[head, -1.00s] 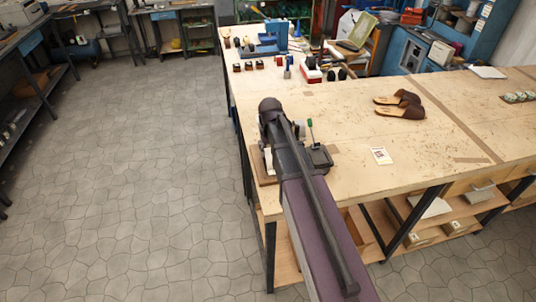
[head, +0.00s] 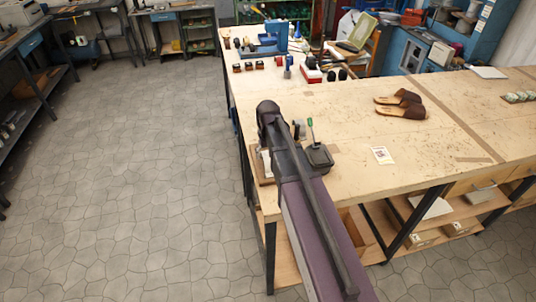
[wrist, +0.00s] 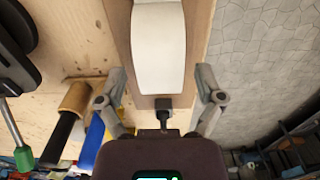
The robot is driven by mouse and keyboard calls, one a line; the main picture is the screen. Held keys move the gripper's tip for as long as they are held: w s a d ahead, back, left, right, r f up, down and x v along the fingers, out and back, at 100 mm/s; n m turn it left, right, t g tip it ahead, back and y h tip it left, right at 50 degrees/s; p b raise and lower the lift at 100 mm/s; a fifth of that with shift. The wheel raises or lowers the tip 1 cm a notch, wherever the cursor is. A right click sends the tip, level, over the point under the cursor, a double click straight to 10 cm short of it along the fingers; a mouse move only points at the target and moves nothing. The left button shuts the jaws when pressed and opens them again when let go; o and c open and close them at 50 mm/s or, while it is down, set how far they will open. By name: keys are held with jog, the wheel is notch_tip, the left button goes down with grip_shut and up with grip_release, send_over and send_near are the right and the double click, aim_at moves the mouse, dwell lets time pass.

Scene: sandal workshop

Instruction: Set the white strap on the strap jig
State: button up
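The white strap (wrist: 158,50) is a smooth, curved white band over a brown wooden board in the wrist view, likely the strap jig (wrist: 196,40). Its upper end is cut off by the frame. In the head view a bit of white (head: 266,161) shows beside my arm, at the bench's left edge. My gripper (wrist: 161,84) is open and empty, its fingertips apart on either side of the strap's lower end. A small dark clamp-like part (wrist: 163,106) sits just below that end. My arm hides most of the jig in the head view.
A dark press with a green-knobbed lever (head: 318,155) stands right of my arm. Brown sandals (head: 402,110) and a card (head: 382,155) lie farther right. Floor drops away left of the bench.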

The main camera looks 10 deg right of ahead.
jog(key=shift+r, duration=0.1)
dwell(0.3)
notch_tip(320, 180, up, 12)
jog(key=p, duration=1.2)
dwell(0.8)
jog(key=s, duration=1.6)
